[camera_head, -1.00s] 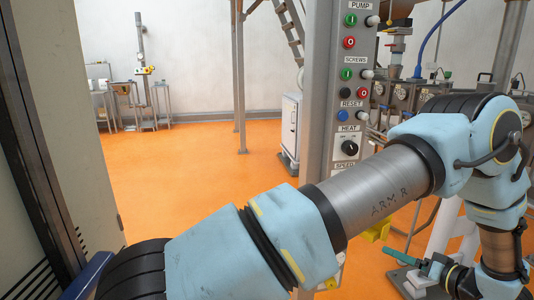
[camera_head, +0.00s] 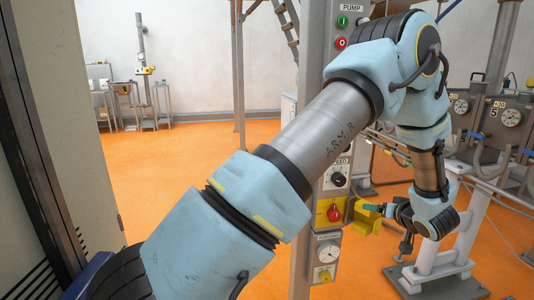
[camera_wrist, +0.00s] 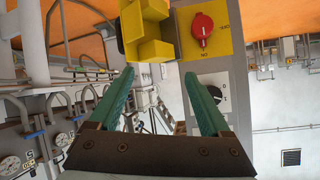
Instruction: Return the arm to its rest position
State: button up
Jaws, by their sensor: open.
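My gripper (camera_wrist: 153,98) has two green fingers spread apart in the wrist view, with nothing between them. In the head view its green fingertips (camera_head: 373,208) show at the lower right, close to the yellow bracket on the control post. My arm (camera_head: 325,125), in pale blue and bare metal, reaches from the lower left up to the upper right and then bends down to the wrist. It hides much of the post's button panel.
The grey control post (camera_head: 312,48) stands close behind my arm. It carries a red knob on a yellow plate (camera_head: 330,211), a yellow bracket (camera_head: 364,218) and a dial (camera_head: 327,251). Gauges and pipes (camera_head: 505,125) stand at right.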

jog(key=w+a+r+g+h, duration=0.1)
jog(key=w+a+r+h, duration=0.1)
jog(key=w+a+r, duration=0.25)
jog(key=s+a+r+g+h, duration=0.1)
jog(key=a+r+g, duration=0.1)
jog(key=a, duration=0.5)
jog(key=s+a+r+g+h, duration=0.1)
jog(key=a+g, duration=0.1)
jog(key=a, duration=0.5)
jog(key=s+a+g+y, duration=0.1)
jog(key=s+a+g, duration=0.2)
jog(key=s+a, duration=0.5)
jog(key=s+a+n+g+y, duration=0.1)
jog(key=s+a+g+y, duration=0.1)
jog(key=s+a, duration=0.7)
jog(key=a, duration=0.4)
jog(key=shift+s+a+r+g, duration=0.2)
jog(key=shift+a+g, duration=0.1)
jog(key=shift+g, duration=0.1)
jog(key=shift+w, duration=0.1)
